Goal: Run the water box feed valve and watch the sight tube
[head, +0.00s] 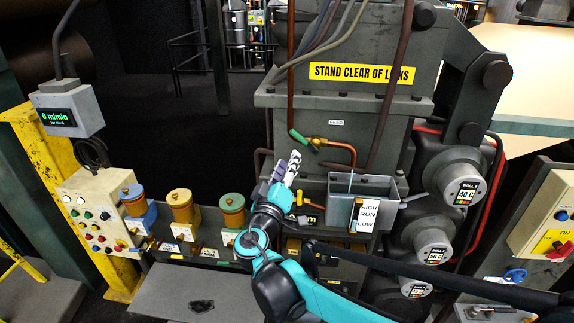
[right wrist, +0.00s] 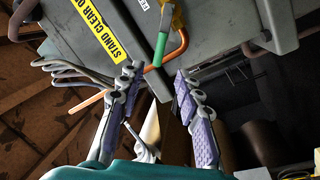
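The feed valve has a green lever handle (head: 298,137) and a brass body (head: 318,142) on a copper pipe, below a small "FEED" label (head: 336,123). The grey water box (head: 340,190) hangs below it to the right. Its sight tube sits by the "HIGH RUN LOW" plate (head: 369,216); the water level is too small to read. My right gripper (head: 289,162) is open and empty, just below the handle. In the right wrist view its fingers (right wrist: 157,76) stand apart, with the green handle (right wrist: 160,48) just beyond the tips. My left gripper is not in view.
Rolls with round gauges (head: 465,191) stand right of the water box. Several coloured pots (head: 182,207) and a button panel (head: 98,222) are at left. A grey display (head: 62,115) reads 0 m/min. A yellow "STAND CLEAR" sign (head: 362,74) is above the valve.

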